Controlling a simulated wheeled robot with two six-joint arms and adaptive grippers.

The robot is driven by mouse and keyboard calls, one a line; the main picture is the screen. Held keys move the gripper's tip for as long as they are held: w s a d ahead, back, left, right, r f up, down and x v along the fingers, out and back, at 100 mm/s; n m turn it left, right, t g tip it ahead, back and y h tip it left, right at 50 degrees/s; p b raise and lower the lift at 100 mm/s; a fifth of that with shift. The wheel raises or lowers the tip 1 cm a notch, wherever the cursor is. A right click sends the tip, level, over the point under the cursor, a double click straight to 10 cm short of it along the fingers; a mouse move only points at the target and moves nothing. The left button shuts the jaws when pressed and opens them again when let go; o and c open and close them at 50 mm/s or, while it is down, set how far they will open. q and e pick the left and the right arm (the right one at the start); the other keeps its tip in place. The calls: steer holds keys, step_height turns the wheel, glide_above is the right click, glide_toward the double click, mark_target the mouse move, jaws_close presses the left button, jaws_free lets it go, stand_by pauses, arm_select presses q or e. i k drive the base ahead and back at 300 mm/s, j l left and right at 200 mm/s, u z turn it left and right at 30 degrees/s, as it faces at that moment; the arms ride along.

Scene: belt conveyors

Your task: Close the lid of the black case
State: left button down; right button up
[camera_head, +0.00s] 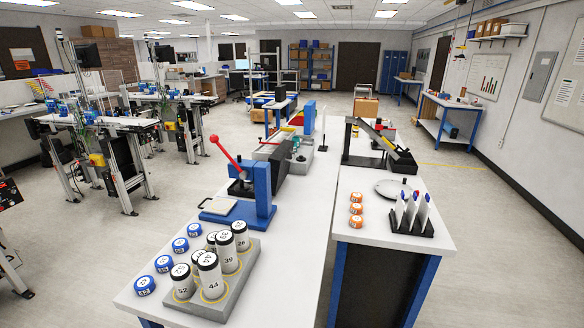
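No object in view is clearly recognisable as the black case. A black object with a long slanted top (382,137) stands toward the far end of the right workbench. I cannot tell whether it is a case or whether it has an open lid. A dark grey block-like thing (292,172) stands on the left workbench behind the blue press; its details are too small to read. Neither of my grippers is in view.
The left workbench (285,260) holds a blue press with a red lever (264,185), numbered cylinders in a grey rack (229,284) and blue-ringed caps (163,264). The right workbench (435,218) holds orange caps (355,209) and a black rack (408,224). Floor is open at right.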

mark_target(280, 161)
steer(key=i+l, duration=0.25)
steer(key=l, duration=0.25)
steer(key=i+l+z, duration=0.1)
steer(key=l, duration=0.4)
steer(key=i+l, duration=0.35)
steer(key=i+l+z, duration=0.1)
steer(key=i+l, duration=0.15)
steer(key=l, duration=0.35)
steer(key=i+l, duration=0.3)
steer(key=l, duration=0.15)
steer(key=k+z, duration=0.05)
